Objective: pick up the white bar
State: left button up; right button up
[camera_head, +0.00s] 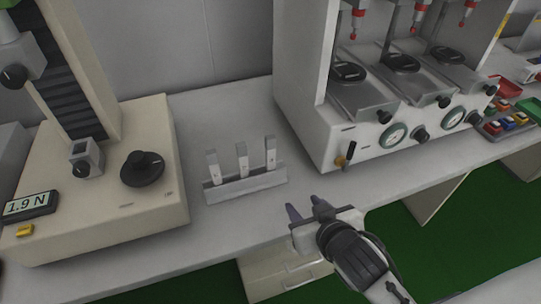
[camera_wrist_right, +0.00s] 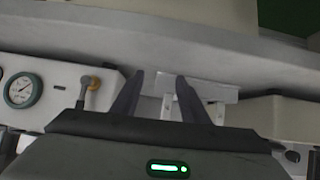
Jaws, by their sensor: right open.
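Three white bars stand upright in a row in a light grey holder (camera_head: 245,190) on the bench: a left bar (camera_head: 214,166), a middle bar (camera_head: 242,161) and a right bar (camera_head: 270,154). Which one the task means cannot be told. My right gripper (camera_head: 305,208) is open and empty, in front and to the right of the holder, apart from the bars. In the right wrist view, the holder (camera_wrist_right: 225,92) shows beyond the open fingertips (camera_wrist_right: 160,76), with pale bars partly hidden by the fingers. My left gripper is not in view.
A beige force tester (camera_head: 150,215) with a 1.9 N display (camera_head: 30,205) stands left of the holder. A white machine (camera_head: 345,150) with gauges and knobs stands at the right. The bench top (camera_head: 225,225) is clear in front of the holder.

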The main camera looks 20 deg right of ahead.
aim_at(271, 162)
jog(key=w+a+r+t, duration=0.1)
jog(key=w, duration=0.2)
jog(key=w+a+r+t, duration=0.1)
jog(key=w, duration=0.2)
jog(key=w+a+r+t, duration=0.1)
jog(key=w, duration=0.2)
jog(key=shift+w+a+y, duration=0.1)
jog(key=shift+w+y, duration=0.15)
jog(key=shift+y, duration=0.15)
jog(key=shift+x, duration=2.85)
jog(key=shift+r, duration=0.1)
grip_shut()
